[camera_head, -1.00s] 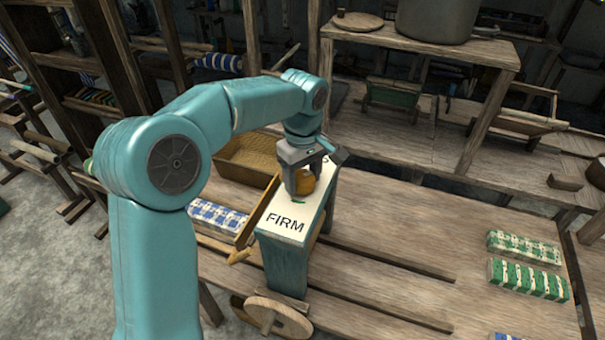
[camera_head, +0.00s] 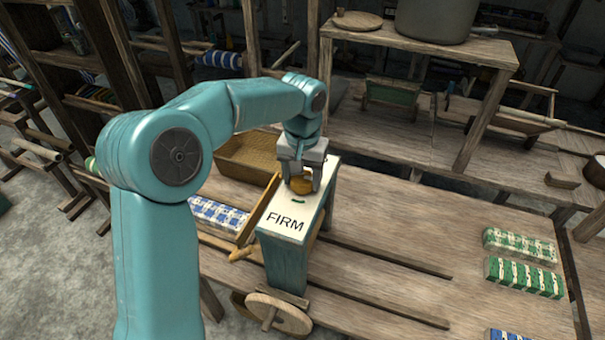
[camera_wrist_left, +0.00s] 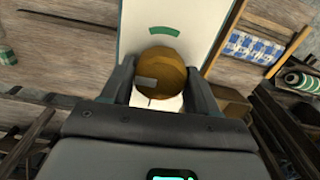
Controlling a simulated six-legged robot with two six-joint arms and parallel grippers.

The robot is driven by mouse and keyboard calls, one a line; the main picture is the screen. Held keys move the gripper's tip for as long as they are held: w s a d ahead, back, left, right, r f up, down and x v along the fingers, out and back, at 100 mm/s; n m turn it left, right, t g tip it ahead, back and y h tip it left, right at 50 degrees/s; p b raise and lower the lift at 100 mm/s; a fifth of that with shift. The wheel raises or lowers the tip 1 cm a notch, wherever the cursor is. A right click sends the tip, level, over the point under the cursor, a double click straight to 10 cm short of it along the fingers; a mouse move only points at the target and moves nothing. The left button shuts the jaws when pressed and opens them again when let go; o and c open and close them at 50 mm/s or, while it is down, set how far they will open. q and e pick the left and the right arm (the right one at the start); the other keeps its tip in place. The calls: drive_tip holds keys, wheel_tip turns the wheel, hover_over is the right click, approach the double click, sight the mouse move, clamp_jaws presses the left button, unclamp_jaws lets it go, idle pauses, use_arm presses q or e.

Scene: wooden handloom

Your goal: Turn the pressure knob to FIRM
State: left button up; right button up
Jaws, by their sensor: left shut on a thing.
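The pressure knob (camera_head: 301,184) is a round wooden knob on the white top plate (camera_head: 283,219) of a teal box (camera_head: 285,262). The word FIRM is printed on the plate's near end, with a green mark between it and the knob. My left gripper (camera_head: 302,182) points down and is shut on the knob. In the left wrist view the knob (camera_wrist_left: 162,75) sits between the two fingers, with a grey mark on its left part and the green arc beyond it. The plate's far end is partly hidden by the gripper. My right gripper is not in view.
A wicker basket (camera_head: 240,158) and a blue-checked cloth roll (camera_head: 217,213) lie left of the box. Green-checked rolls (camera_head: 523,277) lie at the right of the wooden table. A wooden wheel (camera_head: 279,313) is at the box's foot. The table right of the box is mostly clear.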

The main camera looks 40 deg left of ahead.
use_arm(q)
drive_tip(key=m, duration=0.4)
drive_tip(key=shift+m+p, duration=0.3)
drive_tip(key=shift+p, duration=0.05)
drive_tip(key=m, duration=0.3)
drive_tip(key=shift+m+p, duration=0.3)
drive_tip(key=shift+m, duration=0.1)
drive_tip(key=m, duration=0.4)
drive_tip(key=shift+p, duration=0.35)
drive_tip(key=shift+m, duration=1.8)
drive_tip(key=shift+m+p, duration=0.3)
drive_tip(key=o, duration=1)
